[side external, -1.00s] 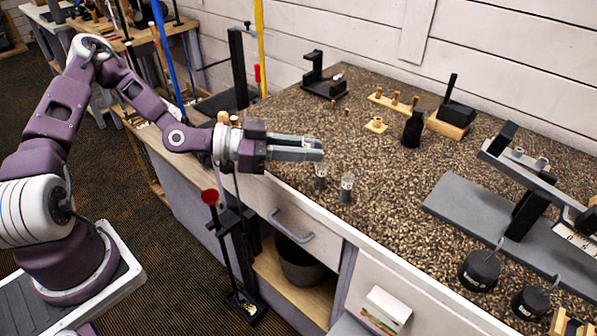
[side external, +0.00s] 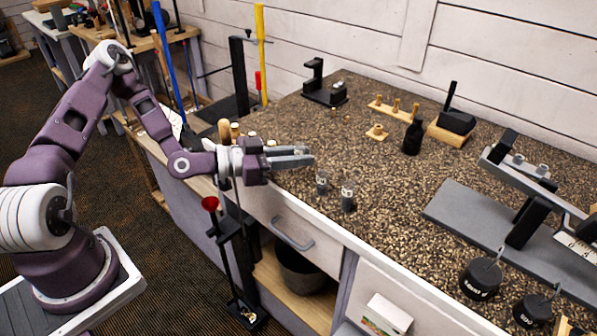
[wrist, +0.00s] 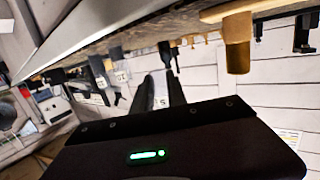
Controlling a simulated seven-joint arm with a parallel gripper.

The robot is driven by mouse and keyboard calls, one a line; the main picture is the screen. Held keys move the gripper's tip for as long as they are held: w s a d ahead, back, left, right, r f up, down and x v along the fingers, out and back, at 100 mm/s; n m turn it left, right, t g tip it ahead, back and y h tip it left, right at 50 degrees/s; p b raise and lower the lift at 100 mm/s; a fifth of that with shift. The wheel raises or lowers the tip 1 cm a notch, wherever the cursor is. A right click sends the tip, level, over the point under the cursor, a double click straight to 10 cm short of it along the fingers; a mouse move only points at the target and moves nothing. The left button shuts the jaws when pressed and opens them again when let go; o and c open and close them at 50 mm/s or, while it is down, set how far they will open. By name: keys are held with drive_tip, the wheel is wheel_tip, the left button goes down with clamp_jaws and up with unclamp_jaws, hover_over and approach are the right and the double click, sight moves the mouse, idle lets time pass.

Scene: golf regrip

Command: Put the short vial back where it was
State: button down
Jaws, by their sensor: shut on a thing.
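My gripper (side external: 303,157) reaches over the front edge of the speckled countertop, fingers pointing right. In the wrist view the fingers (wrist: 162,92) are shut on a small vial with a pale label marked like an "S" (wrist: 160,101), which I take as the short vial. The held vial cannot be made out in the side view. Two other small clear vials with dark contents, one (side external: 322,183) and another (side external: 348,196), stand on the counter just beyond and below the fingertips. They also seem to show in the wrist view (wrist: 121,73).
The speckled countertop (side external: 300,215) is clear around the two vials. A grey scale-like device (side external: 475,215) and black weights (side external: 481,276) are at right.

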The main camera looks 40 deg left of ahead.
sight(298, 180)
drive_tip(key=shift+f, duration=2.2)
drive_tip(key=shift+f, duration=0.1)
drive_tip(key=c, duration=1.3)
unclamp_jaws()
drive_tip(key=v, duration=1.2)
